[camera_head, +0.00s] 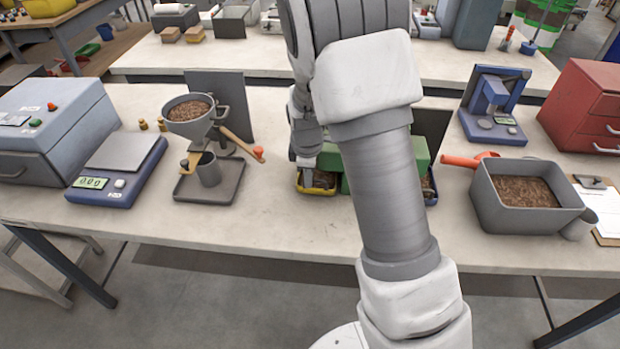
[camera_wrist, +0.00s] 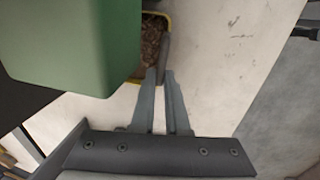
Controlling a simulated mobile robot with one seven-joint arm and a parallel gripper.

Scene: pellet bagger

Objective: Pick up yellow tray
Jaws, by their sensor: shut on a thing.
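The yellow tray (camera_head: 302,188) sits on the bench, partly under the front left of a green block-like body, and holds brown pellets. In the wrist view a corner of the yellow tray (camera_wrist: 166,24) shows with pellets inside, next to the green body (camera_wrist: 70,45). My gripper (camera_wrist: 163,75) is shut on the tray's near wall, its fingertips close together at the rim. In the head view my gripper (camera_head: 307,163) reaches down at the tray's left end, and my arm hides much of the tray's surroundings.
A blue tray (camera_head: 430,190) with pellets lies right of my arm. A grey hopper (camera_head: 190,125) on a stand is at left, beside a blue scale (camera_head: 115,170). A grey pellet bin (camera_head: 525,205) and red drawers (camera_head: 590,105) stand at right. The bench front left of the tray is clear.

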